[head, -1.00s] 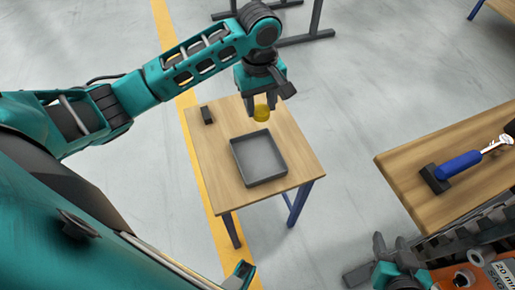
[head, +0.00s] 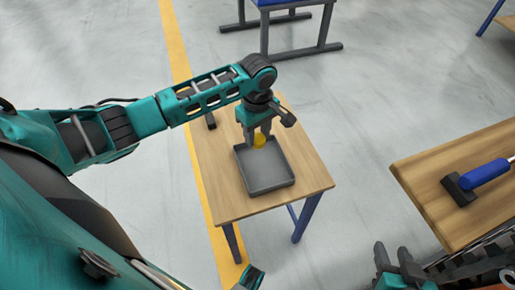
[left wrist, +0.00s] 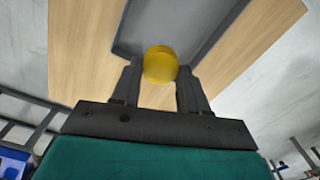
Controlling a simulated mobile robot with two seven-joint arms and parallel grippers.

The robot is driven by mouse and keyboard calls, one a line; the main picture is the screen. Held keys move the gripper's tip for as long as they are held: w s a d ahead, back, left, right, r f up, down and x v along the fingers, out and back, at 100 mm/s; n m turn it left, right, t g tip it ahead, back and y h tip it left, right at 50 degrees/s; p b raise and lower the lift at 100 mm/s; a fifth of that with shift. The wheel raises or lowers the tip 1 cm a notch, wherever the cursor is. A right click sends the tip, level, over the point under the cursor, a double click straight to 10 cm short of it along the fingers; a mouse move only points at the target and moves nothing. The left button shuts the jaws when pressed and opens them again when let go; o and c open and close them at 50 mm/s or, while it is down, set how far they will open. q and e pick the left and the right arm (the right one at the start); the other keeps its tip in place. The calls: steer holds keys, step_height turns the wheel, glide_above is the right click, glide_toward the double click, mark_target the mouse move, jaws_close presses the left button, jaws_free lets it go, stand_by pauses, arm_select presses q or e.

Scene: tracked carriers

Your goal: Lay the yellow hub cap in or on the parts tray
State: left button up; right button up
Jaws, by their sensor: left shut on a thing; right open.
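The yellow hub cap (head: 260,140) is a small round piece held between the fingertips of my left gripper (head: 259,138). It also shows in the left wrist view (left wrist: 160,65), gripped between the two dark fingers. The parts tray (head: 270,188) is a shallow grey square tray on a small wooden table. The cap is over the tray's far edge in the head view; I cannot tell whether it touches the tray. The tray looks empty. My right gripper (head: 393,256) is open and empty at the bottom right, away from the small table.
The small wooden table (head: 222,200) has bare room around the tray. A dark block (head: 210,121) sits near its far left corner. A second wooden table (head: 435,200) at the right holds a blue-handled tool (head: 486,173). A blue-framed stand is at the back.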

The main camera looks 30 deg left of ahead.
mark_target(257, 139)
arm_select(q)
steer(key=shift+f, duration=0.7)
step_height(257, 139, down, 4)
steer(key=shift+f+b, duration=0.1)
steer(key=shift+b, duration=0.75)
steer(key=o, duration=1)
steer(key=shift+o, duration=0.2)
